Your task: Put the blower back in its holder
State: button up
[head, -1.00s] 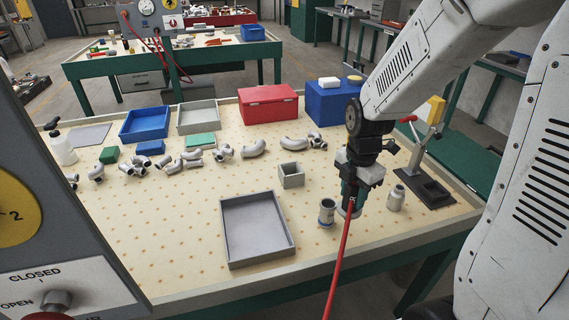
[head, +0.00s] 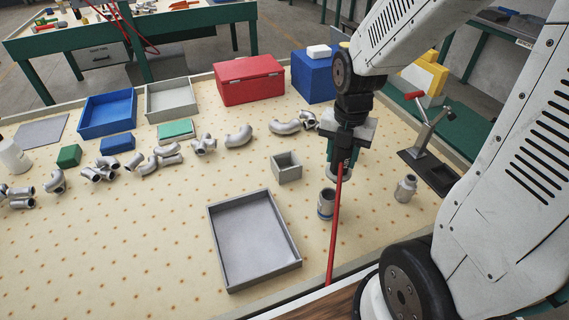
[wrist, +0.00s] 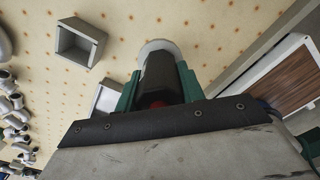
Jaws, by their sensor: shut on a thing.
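My gripper (head: 343,155) is shut on the blower, a dark body with a red hose (head: 335,225) running down toward the table's front edge. In the wrist view, the green fingers of my gripper (wrist: 160,90) close around the black blower (wrist: 160,75), with a pale round rim at its far end. A short upright metal cup with a blue band (head: 326,204), which may be the holder, stands just below and in front of the gripper. The blower looks apart from this cup. The hose passes close to the cup's right side, and the blower's lower end is partly hidden.
A grey tray (head: 213,230) and a small square box (head: 276,170) stand left of the gripper. A metal fitting (head: 405,188) and a stand with a red handle (head: 421,130) are to the right. Several pipe elbows lie behind left. The front left tabletop is clear.

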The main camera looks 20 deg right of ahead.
jog(key=w+a+f, duration=0.2)
jog(key=w+a, duration=0.2)
jog(key=w, duration=0.3)
jog(key=w+a+f, duration=0.2)
jog(key=w+a, duration=0.2)
jog(key=w, duration=0.2)
jog(key=shift+w+f, duration=0.3)
jog(key=shift+w, duration=0.1)
jog(key=shift+a+f, duration=0.1)
jog(key=shift+f, duration=0.15)
jog(key=o, duration=1)
